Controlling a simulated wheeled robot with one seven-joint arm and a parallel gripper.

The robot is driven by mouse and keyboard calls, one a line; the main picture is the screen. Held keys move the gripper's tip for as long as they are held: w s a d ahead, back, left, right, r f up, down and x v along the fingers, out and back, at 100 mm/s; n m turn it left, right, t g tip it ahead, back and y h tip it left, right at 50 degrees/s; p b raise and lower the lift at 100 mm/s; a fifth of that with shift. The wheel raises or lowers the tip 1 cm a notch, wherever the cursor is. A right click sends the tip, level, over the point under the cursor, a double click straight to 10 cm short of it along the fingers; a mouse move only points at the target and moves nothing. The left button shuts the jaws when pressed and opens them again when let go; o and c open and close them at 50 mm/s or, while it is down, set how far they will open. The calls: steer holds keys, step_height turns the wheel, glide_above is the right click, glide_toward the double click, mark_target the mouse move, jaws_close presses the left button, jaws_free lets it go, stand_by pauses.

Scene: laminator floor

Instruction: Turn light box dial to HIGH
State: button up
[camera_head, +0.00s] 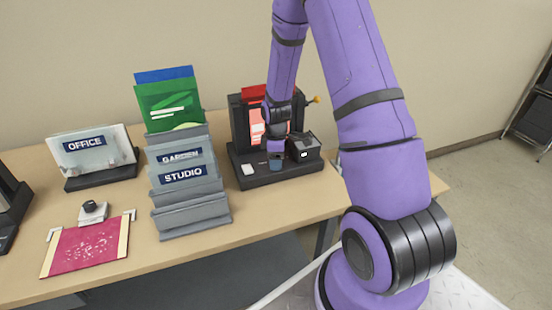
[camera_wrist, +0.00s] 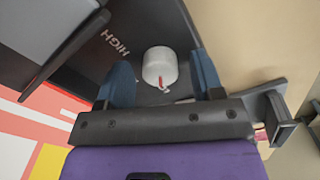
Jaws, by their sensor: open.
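The light box (camera_head: 240,125) is a black unit with a lit red-and-white panel, standing at the right part of the table. Its dial (camera_wrist: 160,66) is a round white knob with a red mark on its lower side in the wrist view. The HIGH label (camera_wrist: 114,40) is printed in white on the black face, up and left of the dial. My gripper (camera_wrist: 161,74) is open, with one blue finger on each side of the dial. I cannot tell whether the fingers touch it. In the head view my gripper (camera_head: 275,160) is low in front of the light box and the dial is not distinguishable.
A grey rack (camera_head: 190,215) with GARDEN and STUDIO labels stands left of the light box. An OFFICE holder (camera_head: 100,168) and a magenta sheet (camera_head: 85,250) are farther left. A black block (camera_head: 304,148) stands close right of my gripper.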

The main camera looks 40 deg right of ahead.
steer(key=c, duration=0.9)
